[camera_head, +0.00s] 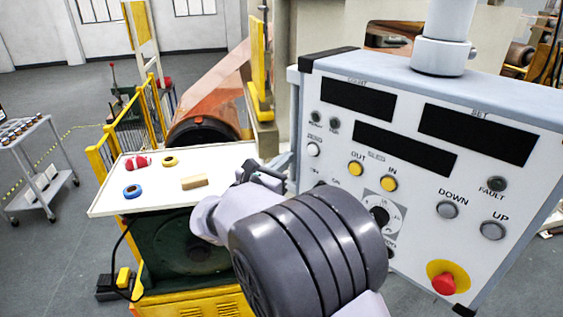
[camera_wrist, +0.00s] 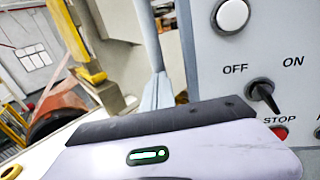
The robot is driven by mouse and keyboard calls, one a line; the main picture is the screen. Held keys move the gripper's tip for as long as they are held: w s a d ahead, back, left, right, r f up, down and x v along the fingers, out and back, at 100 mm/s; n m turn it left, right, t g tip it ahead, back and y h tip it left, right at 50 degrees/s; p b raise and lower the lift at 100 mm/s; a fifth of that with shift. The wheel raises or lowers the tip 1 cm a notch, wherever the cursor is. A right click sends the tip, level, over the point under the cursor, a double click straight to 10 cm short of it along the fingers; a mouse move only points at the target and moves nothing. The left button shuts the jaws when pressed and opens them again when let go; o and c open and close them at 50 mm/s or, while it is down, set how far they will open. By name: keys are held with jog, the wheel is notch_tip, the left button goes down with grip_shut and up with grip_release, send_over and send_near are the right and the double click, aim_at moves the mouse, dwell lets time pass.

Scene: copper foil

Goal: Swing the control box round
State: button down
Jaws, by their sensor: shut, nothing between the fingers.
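The control box (camera_head: 470,182) is a large grey-white panel that fills the right of the head view, with dark displays, yellow and grey buttons and a red stop knob on a yellow ring. It hangs from a pale post (camera_head: 446,40). Its left part also shows at the right of the wrist view (camera_wrist: 285,85), with an OFF/ON switch. My gripper (camera_head: 275,172) is shut and empty close to the box's lower left edge; I cannot tell whether it touches. My arm hides part of the box's lower left. In the wrist view the gripper body covers the bottom and the fingertips are not clear.
A white tabletop (camera_head: 115,195) lies left of the arm, with a red-and-white roll (camera_head: 138,162), a yellow ring (camera_head: 170,161), a blue ring (camera_head: 132,191) and a tan block (camera_head: 194,181). A yellow railing (camera_head: 100,165) stands behind. A trolley (camera_head: 45,170) is far left on open floor.

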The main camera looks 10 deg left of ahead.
jog(key=w+d+m+g+h+p, duration=0.1)
jog(key=w+d, duration=0.3)
jog(key=w, duration=0.5)
jog(key=w+d+m+g+h+p, duration=0.1)
jog(key=w+d+h+p, duration=0.1)
jog(key=w+d, duration=0.3)
jog(key=shift+w+d+m+h, duration=0.35)
jog(key=shift+w+h, duration=0.25)
jog(key=shift+w, duration=1.45)
jog(key=shift+f, duration=0.15)
